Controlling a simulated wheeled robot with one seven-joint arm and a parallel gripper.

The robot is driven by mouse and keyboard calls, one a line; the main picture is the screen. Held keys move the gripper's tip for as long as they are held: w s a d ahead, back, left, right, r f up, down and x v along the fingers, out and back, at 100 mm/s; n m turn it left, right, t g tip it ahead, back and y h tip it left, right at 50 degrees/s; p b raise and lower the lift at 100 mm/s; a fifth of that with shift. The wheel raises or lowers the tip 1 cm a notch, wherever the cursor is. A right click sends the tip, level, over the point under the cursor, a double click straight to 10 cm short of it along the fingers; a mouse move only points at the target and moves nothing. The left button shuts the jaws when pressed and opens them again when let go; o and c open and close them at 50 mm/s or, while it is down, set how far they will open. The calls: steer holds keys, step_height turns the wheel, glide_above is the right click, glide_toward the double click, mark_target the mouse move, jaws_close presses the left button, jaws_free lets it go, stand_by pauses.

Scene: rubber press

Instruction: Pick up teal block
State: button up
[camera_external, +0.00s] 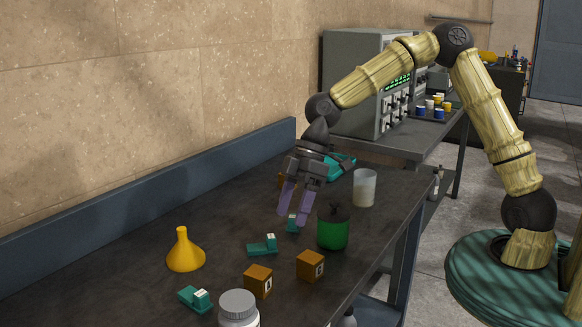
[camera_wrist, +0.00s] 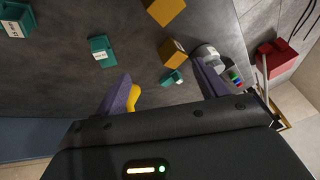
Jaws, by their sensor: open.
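Several small teal blocks with white labels lie on the dark table. One teal block (camera_external: 263,247) lies mid-table, one (camera_external: 192,299) at the front left, and one (camera_external: 292,225) just below my gripper, partly hidden by it. My gripper (camera_external: 294,216) is open and empty above the table, fingers pointing down. In the wrist view, one teal block (camera_wrist: 174,76) shows between the spread fingers (camera_wrist: 162,82), beyond the tips. Two others (camera_wrist: 103,50) (camera_wrist: 16,20) lie left of it. The pictures do not tell which one is meant.
Orange blocks (camera_external: 258,281) (camera_external: 310,266) stand near the front. A yellow funnel (camera_external: 185,254) is at left, a white jar (camera_external: 239,310) at the front edge. A green container (camera_external: 333,232) and a beaker (camera_external: 364,189) stand right of my gripper. A teal object (camera_external: 342,164) lies behind it.

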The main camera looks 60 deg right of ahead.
steer(key=w+a+r+n+y+b, duration=0.2)
steer(key=w+a+r+y, duration=0.2)
steer(key=w+r+y, duration=0.4)
step_height(320, 180, down, 12)
steer(key=t+h, duration=0.1)
steer(key=shift+s+p, duration=0.3)
steer(key=shift+s, duration=0.05)
steer(key=p, duration=0.2)
glide_toward(194, 296)
steer(key=w+f, duration=0.1)
steer(key=w+a+f, duration=0.1)
steer(key=shift+w+a+f, duration=0.1)
steer(key=shift+a+f, duration=0.05)
steer(key=shift+f, duration=0.15)
